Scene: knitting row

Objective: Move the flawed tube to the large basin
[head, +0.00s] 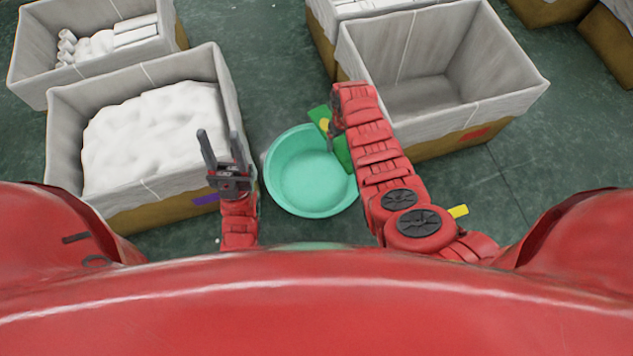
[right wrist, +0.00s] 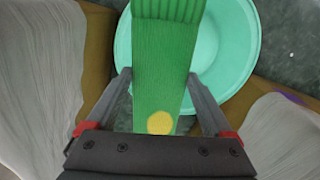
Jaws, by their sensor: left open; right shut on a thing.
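A green knitted tube with a yellow round spot (right wrist: 160,75) is held by my right gripper (right wrist: 161,85), which is shut on it. In the head view the green tube (head: 343,152) shows partly behind my right arm, over the right rim of the basin. The large teal basin (head: 312,178) stands on the floor between the boxes, and its inside looks empty. It also shows beyond the tube in the right wrist view (right wrist: 237,45). My right gripper (head: 330,128) is mostly hidden by its own arm. My left gripper (head: 215,150) is open and empty, left of the basin.
A lined box of white material (head: 62,135) stands left, with another lined box (head: 25,62) of white rolls behind it. An empty-looking lined box (head: 510,82) stands right of the basin. More boxes are at the back right. Green floor (head: 262,45) lies clear between the rows.

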